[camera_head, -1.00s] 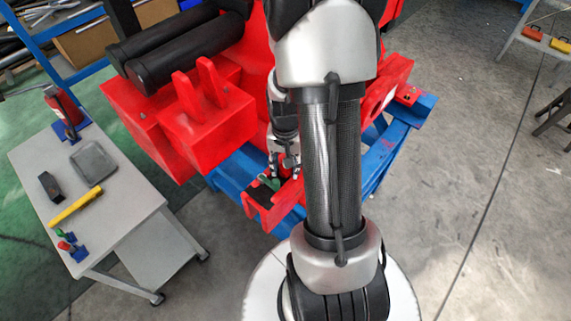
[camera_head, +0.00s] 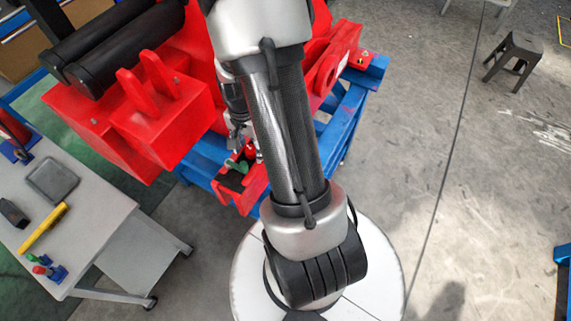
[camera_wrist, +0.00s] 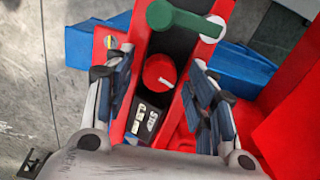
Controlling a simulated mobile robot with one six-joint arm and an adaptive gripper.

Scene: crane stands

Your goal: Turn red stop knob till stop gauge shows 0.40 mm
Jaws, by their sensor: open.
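The red stop knob (camera_wrist: 160,72) with a white pointer line sits in a dark recess between red walls in the wrist view. My gripper (camera_wrist: 155,80) is open, one finger on each side of the knob in the picture, and neither visibly touches it. Two small panels lie below the knob: one (camera_wrist: 152,119) with letters starting "ST", the other (camera_wrist: 140,107) pale. I cannot read a gauge value for certain. A green lever (camera_wrist: 185,19) crosses the recess above the knob. In the head view my gripper (camera_head: 241,146) is small beside the red housing, partly behind my arm.
The red crane body (camera_head: 165,110) rests on a blue stand (camera_head: 205,160). A grey trolley (camera_head: 95,215) at left holds a yellow tool (camera_head: 43,229) and small parts. A dark stool (camera_head: 514,54) stands at right. Open floor lies between.

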